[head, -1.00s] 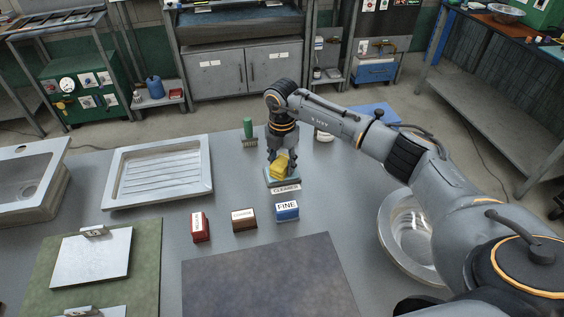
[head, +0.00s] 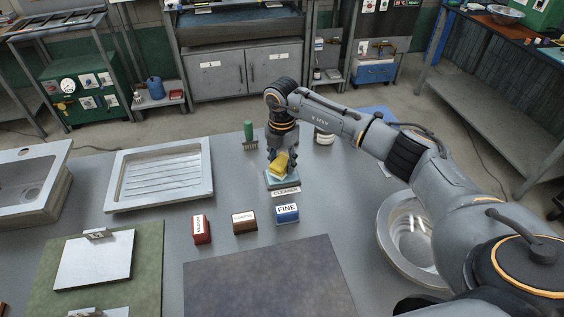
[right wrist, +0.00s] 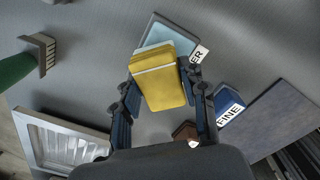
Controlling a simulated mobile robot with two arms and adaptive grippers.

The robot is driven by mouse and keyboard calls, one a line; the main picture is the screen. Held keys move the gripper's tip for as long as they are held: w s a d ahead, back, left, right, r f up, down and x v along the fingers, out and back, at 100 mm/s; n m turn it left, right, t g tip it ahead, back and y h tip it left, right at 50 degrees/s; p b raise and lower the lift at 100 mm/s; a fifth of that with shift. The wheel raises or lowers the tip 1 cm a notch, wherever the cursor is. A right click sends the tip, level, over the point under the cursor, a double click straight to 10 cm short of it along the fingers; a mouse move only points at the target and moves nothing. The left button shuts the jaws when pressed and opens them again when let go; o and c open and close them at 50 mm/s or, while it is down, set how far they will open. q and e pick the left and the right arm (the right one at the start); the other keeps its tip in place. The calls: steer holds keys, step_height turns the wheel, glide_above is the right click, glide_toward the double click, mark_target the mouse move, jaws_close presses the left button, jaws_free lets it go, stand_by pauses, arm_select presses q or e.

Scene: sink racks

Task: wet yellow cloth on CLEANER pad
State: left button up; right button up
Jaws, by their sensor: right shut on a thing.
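The yellow cloth (head: 279,166) is a folded block with a pale band, also seen in the right wrist view (right wrist: 160,85). My right gripper (head: 281,158) is shut on it; its two fingers flank the cloth in the right wrist view (right wrist: 163,105). The CLEANER pad (head: 283,181) is a pale blue pad in a shallow grey tray, with its label on the near side. In the right wrist view the pad (right wrist: 163,33) lies behind the cloth and is partly hidden. The cloth is over the pad; I cannot tell whether they touch. My left gripper is not in view.
A blue FINE block (head: 287,213), a brown block (head: 244,221) and a red block (head: 201,229) stand in front of the pad. A green-handled brush (head: 249,133) is behind left. A steel bowl (head: 405,232) is at right, a ribbed drain tray (head: 160,173) at left.

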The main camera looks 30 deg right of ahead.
mark_target(282, 161)
steer(key=shift+r+p, duration=1.8)
steer(key=shift+r, duration=0.9)
steer(key=shift+f, duration=0.1)
steer(key=shift+s+a+r+n, duration=0.15)
steer(key=shift+s+a+n, duration=0.1)
steer(key=shift+n, duration=0.35)
steer(key=shift+s+a+r+n, duration=0.1)
steer(key=shift+s+a+n, duration=0.1)
steer(key=shift+n, duration=0.4)
steer(key=s+a+r+m, duration=0.2)
steer(key=s+a+m, duration=0.1)
steer(key=s+m, duration=0.4)
steer(key=s+a+r+m, duration=0.3)
steer(key=s+m, duration=0.3)
steer(key=m, duration=0.4)
steer(key=s+a+r+m, duration=0.2)
steer(key=s+r+m, duration=0.1)
steer(key=s+m, duration=0.4)
steer(key=shift+s+a+m, duration=0.35)
steer(key=shift+a+m, duration=0.05)
steer(key=shift+m, duration=0.8)
